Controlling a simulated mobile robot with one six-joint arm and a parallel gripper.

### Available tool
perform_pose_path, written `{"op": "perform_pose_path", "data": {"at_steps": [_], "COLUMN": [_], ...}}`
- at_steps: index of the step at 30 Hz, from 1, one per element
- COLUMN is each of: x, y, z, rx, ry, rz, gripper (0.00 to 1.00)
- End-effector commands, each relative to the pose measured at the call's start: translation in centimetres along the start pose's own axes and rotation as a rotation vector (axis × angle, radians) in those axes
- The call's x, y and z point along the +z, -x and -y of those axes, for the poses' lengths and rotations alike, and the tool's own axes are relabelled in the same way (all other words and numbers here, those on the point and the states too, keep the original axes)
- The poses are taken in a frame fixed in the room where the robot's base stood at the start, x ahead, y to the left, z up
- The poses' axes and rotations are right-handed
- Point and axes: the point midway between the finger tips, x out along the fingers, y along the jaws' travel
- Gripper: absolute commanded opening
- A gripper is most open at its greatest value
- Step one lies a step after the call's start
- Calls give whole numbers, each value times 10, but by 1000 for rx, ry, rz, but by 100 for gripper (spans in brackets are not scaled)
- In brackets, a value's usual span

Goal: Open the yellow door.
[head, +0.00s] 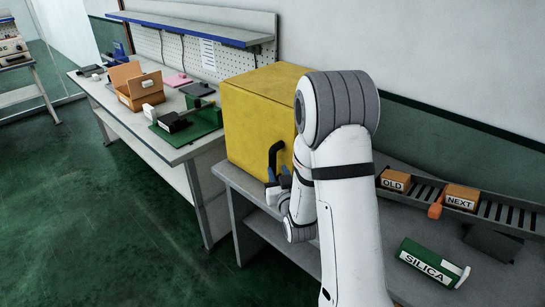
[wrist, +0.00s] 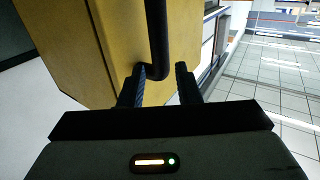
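The yellow door is the front of a yellow cabinet (head: 255,115) that stands on a grey bench in the head view. The door (wrist: 110,45) also fills the upper left of the wrist view and looks closed. A black bar handle (head: 275,156) curves out from it; in the wrist view the handle (wrist: 159,40) comes down between my fingertips. My gripper (head: 277,184) is at the lower end of the handle. In the wrist view my gripper (wrist: 160,80) is open, with a finger on each side of the handle's end and a gap at the right finger.
My arm hides the cabinet's right side. To the right are a rack (head: 488,208) with boxes marked OLD (head: 395,182) and NEXT (head: 461,198), and a green SILICA box (head: 428,264). A workbench (head: 110,98) with boxes stands at left. The green floor (head: 90,220) in front is clear.

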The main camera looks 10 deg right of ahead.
Motion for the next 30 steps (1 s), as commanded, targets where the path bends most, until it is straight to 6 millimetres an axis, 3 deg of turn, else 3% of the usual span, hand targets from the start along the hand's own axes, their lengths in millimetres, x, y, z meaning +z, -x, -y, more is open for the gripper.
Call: {"op": "perform_pose_path", "data": {"at_steps": [15,26,30], "x": [-2,-1,-1], "y": [-69,-75,-75], "z": [0,-1,-1], "rx": [0,1,1], "ry": [0,0,0], "rz": [-6,-5,-5], "gripper": [30,30,19]}}
